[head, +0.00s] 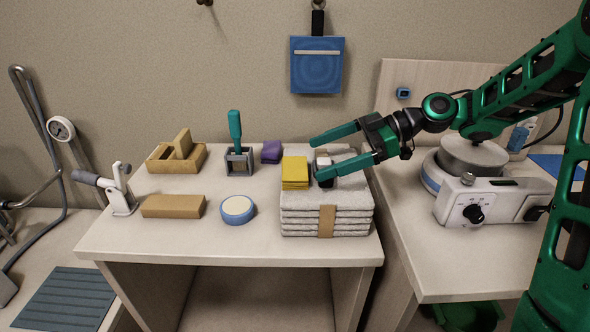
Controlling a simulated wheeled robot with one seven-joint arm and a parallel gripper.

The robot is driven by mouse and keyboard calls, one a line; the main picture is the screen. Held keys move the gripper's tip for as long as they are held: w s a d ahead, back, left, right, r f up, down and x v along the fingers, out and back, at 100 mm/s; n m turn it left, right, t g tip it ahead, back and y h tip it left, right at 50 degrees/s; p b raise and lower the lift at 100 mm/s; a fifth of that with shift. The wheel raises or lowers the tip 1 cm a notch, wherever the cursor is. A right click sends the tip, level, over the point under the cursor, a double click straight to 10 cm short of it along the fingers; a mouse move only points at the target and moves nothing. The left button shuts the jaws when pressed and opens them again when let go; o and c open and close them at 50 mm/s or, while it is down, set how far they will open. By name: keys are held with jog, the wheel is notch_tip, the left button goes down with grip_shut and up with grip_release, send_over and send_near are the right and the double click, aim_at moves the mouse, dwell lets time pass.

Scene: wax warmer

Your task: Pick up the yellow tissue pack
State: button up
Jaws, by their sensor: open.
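The yellow tissue pack (295,173) sits upright on the left part of the stacked grey towels (327,218), at the right end of the small table. My gripper (314,158) reaches in from the right with its two green fingers spread apart and nothing held between them. The fingertips are close to the right side of the yellow pack in the picture; I cannot tell whether they touch it. A white and dark object (325,171) stands just right of the pack, partly hidden by the lower finger.
A purple pack (271,152), a teal-handled tool in a holder (239,161), a round blue-rimmed tin (237,209) and a tan block (173,206) stand left on the table (200,237). The wax warmer (473,157) and a white control unit (484,201) stand right.

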aim_at(300, 166)
jog(key=shift+x, duration=1)
jog(key=shift+f+x, duration=0.25)
jog(key=shift+x, duration=2.4)
jog(key=shift+s+d, duration=0.1)
jog(key=shift+d, duration=0.05)
jog(key=shift+c, duration=0.3)
jog(key=c, duration=1.1)
jog(key=shift+o, duration=0.2)
